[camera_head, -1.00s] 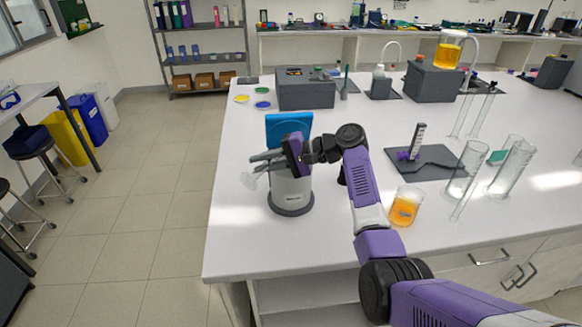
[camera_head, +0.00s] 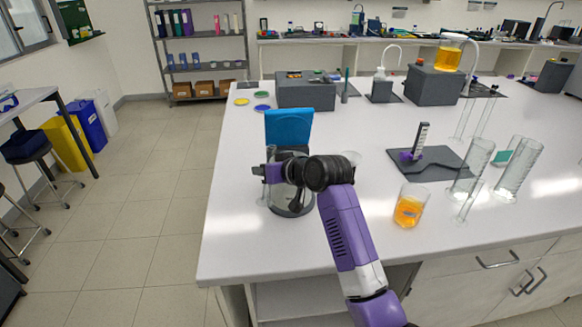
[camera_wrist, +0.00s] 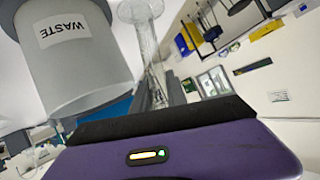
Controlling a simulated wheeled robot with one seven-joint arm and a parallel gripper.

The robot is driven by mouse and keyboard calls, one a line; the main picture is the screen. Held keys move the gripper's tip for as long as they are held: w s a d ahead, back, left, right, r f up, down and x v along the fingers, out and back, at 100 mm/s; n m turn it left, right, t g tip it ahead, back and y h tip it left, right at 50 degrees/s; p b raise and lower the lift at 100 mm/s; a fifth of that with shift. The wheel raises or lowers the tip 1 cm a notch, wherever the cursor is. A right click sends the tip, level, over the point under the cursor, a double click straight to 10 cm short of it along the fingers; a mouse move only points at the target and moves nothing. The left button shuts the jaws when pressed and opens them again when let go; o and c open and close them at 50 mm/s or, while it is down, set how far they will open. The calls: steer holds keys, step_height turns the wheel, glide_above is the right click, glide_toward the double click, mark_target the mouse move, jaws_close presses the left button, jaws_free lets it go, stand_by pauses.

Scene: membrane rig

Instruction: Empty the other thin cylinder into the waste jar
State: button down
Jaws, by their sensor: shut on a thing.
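The grey waste jar (camera_head: 281,201) stands near the table's left edge, partly hidden by my arm, with a blue panel (camera_head: 289,127) behind it. In the wrist view the jar (camera_wrist: 75,75) fills the upper left, its WASTE label upside down. My gripper (camera_head: 270,173) is at the jar in the head view. It is shut on a clear thin cylinder (camera_wrist: 152,55), whose flared end points away from the wrist camera beside the jar. The cylinder's mouth and any liquid in it are hidden. Another thin clear cylinder (camera_head: 468,203) stands at the right.
A beaker of orange liquid (camera_head: 409,208) stands right of my arm. Two wide glass cylinders (camera_head: 520,170) stand farther right. A dark mat (camera_head: 435,170) holds a small upright piece. Grey boxes (camera_head: 306,94) stand at the back.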

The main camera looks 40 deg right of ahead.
steer(key=shift+n+t+h, duration=0.4)
steer(key=shift+n+h, duration=0.4)
steer(key=shift+n, duration=0.1)
steer(key=shift+a+f+b, duration=0.2)
steer(key=shift+f+b, duration=2)
steer(key=shift+b, duration=0.05)
